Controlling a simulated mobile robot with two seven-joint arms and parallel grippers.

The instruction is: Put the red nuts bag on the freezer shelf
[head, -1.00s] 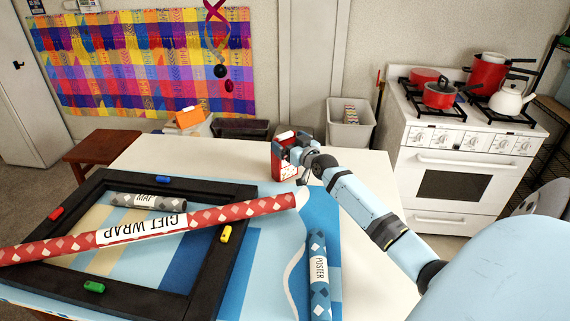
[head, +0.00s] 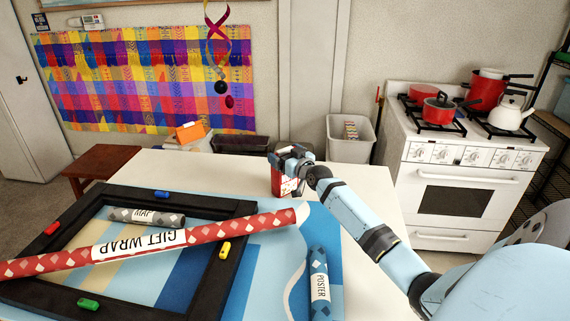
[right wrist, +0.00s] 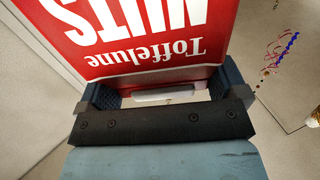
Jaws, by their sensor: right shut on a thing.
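The red nuts bag (head: 278,184) is near the back edge of the white table in the head view. My right gripper (head: 290,158) is shut on its upper part. I cannot tell whether its bottom touches the table. In the right wrist view the red bag (right wrist: 145,62) with white "Toffelune NUTS" lettering, upside down, sits between the two fingers of my right gripper (right wrist: 168,92). My left gripper is not in view. No freezer shelf can be made out; a white cabinet door (head: 28,110) with a dark handle shows at far left.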

